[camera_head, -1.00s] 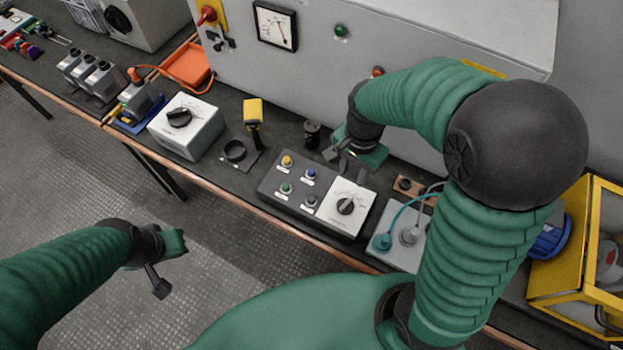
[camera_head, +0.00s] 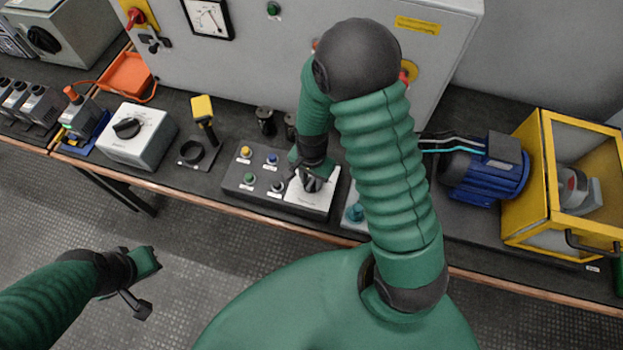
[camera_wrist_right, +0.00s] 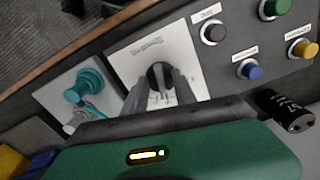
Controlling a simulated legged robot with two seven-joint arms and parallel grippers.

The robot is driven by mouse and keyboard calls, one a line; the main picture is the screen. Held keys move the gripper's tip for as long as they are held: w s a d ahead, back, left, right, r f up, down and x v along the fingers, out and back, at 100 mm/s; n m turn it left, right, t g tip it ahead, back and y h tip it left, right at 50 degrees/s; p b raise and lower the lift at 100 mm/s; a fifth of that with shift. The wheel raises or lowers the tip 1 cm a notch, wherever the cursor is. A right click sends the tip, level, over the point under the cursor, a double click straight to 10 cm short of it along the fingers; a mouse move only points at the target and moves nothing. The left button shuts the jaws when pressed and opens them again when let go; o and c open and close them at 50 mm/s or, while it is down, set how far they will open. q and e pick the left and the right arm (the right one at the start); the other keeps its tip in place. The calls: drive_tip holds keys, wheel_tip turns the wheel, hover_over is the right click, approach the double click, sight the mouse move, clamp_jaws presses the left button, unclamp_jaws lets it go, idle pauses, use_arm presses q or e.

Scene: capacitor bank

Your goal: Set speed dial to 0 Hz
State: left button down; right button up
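The speed dial is a black knob on a white face plate (camera_head: 322,207) at the right end of a dark control box (camera_head: 236,180). My right gripper (camera_head: 312,186) is over the dial from above and hides most of the knob in the head view. In the right wrist view the knob (camera_wrist_right: 159,72) shows between the two grey fingertips (camera_wrist_right: 161,80), on the white plate (camera_wrist_right: 130,62). The fingers stand apart on both sides of it; whether they touch it is unclear. The pointer's setting cannot be read. My left gripper (camera_head: 146,284) is open and empty over the floor.
Several coloured buttons, including a blue one (camera_wrist_right: 250,69), are left of the dial in the head view. A teal plug (camera_head: 355,213) is close on its right. A grey cabinet (camera_head: 270,60) stands behind. A blue motor (camera_head: 488,170) and yellow cage (camera_head: 528,190) are at the right.

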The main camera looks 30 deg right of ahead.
drive_tip(key=shift+w, duration=0.1)
drive_tip(key=shift+c, duration=0.7)
clamp_jaws()
